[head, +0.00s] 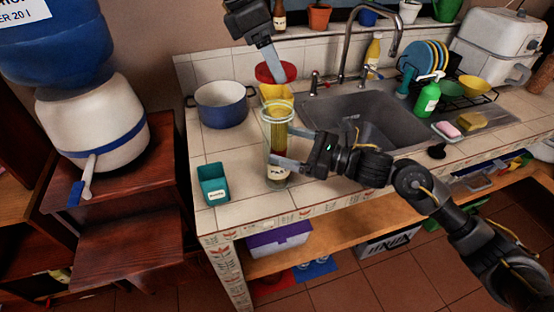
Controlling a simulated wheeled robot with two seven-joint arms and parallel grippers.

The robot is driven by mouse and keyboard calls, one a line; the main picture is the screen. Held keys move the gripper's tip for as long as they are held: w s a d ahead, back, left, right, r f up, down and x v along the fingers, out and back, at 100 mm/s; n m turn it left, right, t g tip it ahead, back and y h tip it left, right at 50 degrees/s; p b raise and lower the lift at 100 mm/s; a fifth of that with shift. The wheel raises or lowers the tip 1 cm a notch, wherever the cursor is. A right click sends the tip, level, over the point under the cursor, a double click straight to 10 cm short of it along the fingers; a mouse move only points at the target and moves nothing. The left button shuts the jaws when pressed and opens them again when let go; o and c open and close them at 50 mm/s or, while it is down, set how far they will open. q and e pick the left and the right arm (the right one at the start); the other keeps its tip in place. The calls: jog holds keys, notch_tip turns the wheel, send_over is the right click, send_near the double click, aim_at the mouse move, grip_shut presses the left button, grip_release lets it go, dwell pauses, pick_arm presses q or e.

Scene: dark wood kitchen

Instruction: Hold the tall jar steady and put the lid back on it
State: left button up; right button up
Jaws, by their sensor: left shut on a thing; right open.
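The tall jar (279,146) is clear glass with yellow contents and a pale label low down. It stands upright near the counter's front edge, with its top uncovered. My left gripper (278,74) is shut on the red lid (264,74) and holds it above and slightly behind the jar's mouth, apart from it. My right gripper (288,150) is open at the jar, coming from the right. One finger overlaps the jar's lower half in the picture; I cannot tell whether it touches.
A blue pot (222,112) stands left of the jar and a teal container (212,188) at its front left. A yellow item (272,91) shows behind the jar. The sink (370,112) and tap (347,50) are to the right, with a dish rack beyond.

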aim_at(270, 140)
jog(key=shift+x, duration=2.45)
jog(key=c, duration=1.5)
pick_arm(q)
jog(key=shift+d+f, duration=0.1)
jog(key=shift+f, duration=2.35)
pick_arm(e)
jog(key=shift+f, duration=0.1)
